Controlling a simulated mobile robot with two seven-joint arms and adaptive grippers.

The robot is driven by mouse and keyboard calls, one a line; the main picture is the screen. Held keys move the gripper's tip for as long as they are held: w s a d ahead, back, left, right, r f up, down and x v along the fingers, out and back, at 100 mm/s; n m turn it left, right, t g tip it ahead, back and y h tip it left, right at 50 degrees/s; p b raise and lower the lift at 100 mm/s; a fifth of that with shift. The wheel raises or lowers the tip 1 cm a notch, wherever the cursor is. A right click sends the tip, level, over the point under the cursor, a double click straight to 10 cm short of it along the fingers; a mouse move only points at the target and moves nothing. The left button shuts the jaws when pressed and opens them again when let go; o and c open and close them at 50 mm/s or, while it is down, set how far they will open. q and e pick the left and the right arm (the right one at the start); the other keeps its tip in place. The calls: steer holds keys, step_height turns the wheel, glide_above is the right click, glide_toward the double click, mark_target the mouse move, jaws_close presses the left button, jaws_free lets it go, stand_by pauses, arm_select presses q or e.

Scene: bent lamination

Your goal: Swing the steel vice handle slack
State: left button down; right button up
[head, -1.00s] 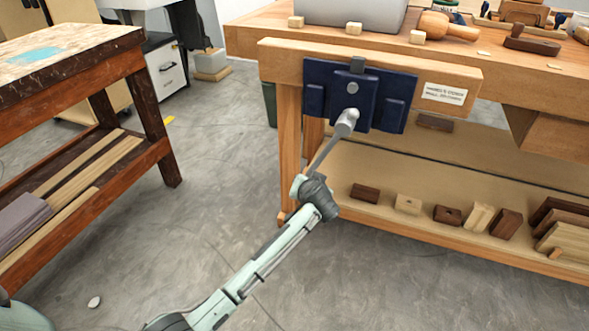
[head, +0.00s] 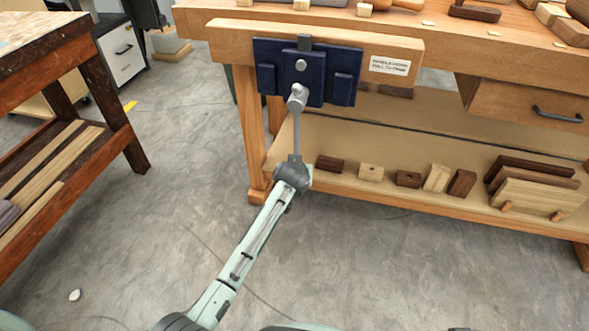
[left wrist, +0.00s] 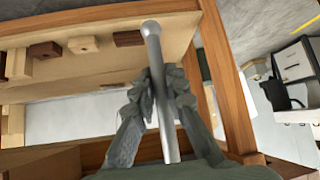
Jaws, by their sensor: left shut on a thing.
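The blue vice (head: 318,88) is fixed to the front of the wooden workbench, with a grey hub (head: 298,97) on its face. The steel vice handle (head: 296,135) hangs almost straight down from the hub in the head view. My left gripper (head: 295,163) is shut on the lower part of the handle. In the left wrist view, the handle (left wrist: 157,60) runs between the two dark fingers of the left gripper (left wrist: 164,80), and a round knob shows beyond them. The handle's lower end is hidden by the gripper in the head view. My right gripper is not in view.
The bench's lower shelf (head: 400,205) holds several small wood blocks (head: 370,172) behind and right of my gripper. A bench leg (head: 254,130) stands just left of the handle. A second worn bench (head: 95,80) is at the left.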

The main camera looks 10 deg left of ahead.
arm_select(q)
steer(key=shift+w+d+r, duration=0.1)
steer(key=shift+w+r, duration=0.05)
steer(key=shift+r, duration=0.1)
steer(key=c, duration=1.5)
jaws_free()
steer(key=shift+c, duration=0.2)
steer(key=shift+f, duration=0.15)
